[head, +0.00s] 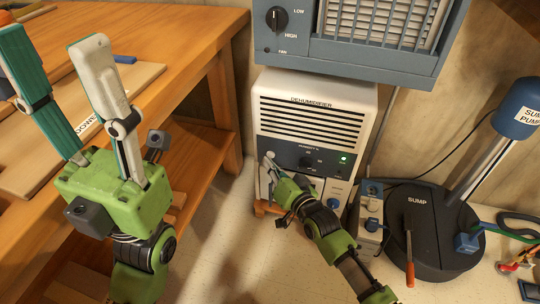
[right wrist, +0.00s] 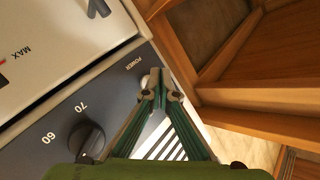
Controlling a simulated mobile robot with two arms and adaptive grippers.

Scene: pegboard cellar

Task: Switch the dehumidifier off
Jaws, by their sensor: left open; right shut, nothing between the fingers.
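The dehumidifier (head: 318,125) is a white box with a dark control panel, standing under a blue-grey unit. A small green light (head: 343,158) glows at the right of its panel. In the right wrist view, the panel (right wrist: 62,118) carries a black knob (right wrist: 86,139) marked 60 and 70. A pale round power button (right wrist: 149,79) sits beside the word POWER, partly covered by my fingertips. My right gripper (head: 268,158) is shut and empty, its tips at that button; I cannot tell whether they touch it. My left gripper (head: 50,42) is open and empty, raised near the workbench.
A wooden workbench (head: 185,45) with boards fills the left. The blue-grey unit (head: 345,62) with a fan knob hangs just above the dehumidifier. A black sump (head: 430,245) with a red-handled lever (head: 409,255) and a small switch box (head: 371,220) stand to the right.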

